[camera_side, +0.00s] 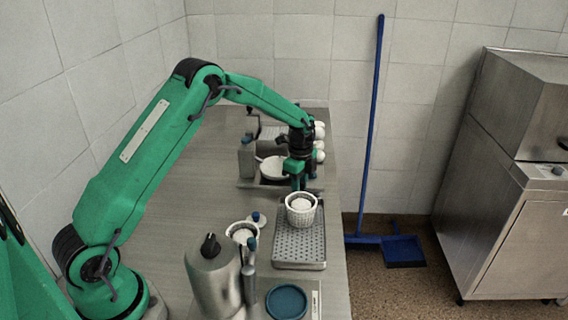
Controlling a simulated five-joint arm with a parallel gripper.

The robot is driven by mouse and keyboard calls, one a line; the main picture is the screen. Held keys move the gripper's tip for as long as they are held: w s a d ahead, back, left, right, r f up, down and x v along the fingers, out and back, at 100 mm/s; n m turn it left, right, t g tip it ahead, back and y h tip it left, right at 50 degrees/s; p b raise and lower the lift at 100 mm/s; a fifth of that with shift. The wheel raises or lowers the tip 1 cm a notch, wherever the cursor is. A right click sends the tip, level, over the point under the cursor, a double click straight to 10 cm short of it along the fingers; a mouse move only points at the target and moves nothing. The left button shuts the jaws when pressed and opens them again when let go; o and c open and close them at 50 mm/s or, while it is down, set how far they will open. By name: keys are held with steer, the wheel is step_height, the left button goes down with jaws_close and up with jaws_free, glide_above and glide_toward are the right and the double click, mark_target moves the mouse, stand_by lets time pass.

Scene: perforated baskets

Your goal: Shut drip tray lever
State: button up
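My gripper (297,184) hangs down from the green arm, just above and behind a white ribbed basket (301,216). Its fingers are small and dark here, so I cannot tell whether they are open or shut, or whether they touch the basket. The basket holds something white and stands on the back part of a grey perforated tray (299,248), which looks like the drip tray. A thin upright lever-like part with a blue knob (251,243) stands left of the tray, beside a metal pot. I cannot tell whether it is the drip tray lever.
The metal pot (212,277) with a black knob stands at the front. A second white basket (241,233) is behind it. A white bowl (273,168) is behind my gripper. The counter's left side (190,200) is clear.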

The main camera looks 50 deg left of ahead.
steer(key=shift+s+d, duration=0.1)
steer(key=shift+s, duration=0.05)
steer(key=shift+s+d, duration=0.35)
steer(key=shift+s, duration=0.1)
stand_by(0.4)
steer(key=shift+o, duration=0.5)
steer(key=shift+s+d, duration=0.1)
steer(key=shift+d, duration=0.05)
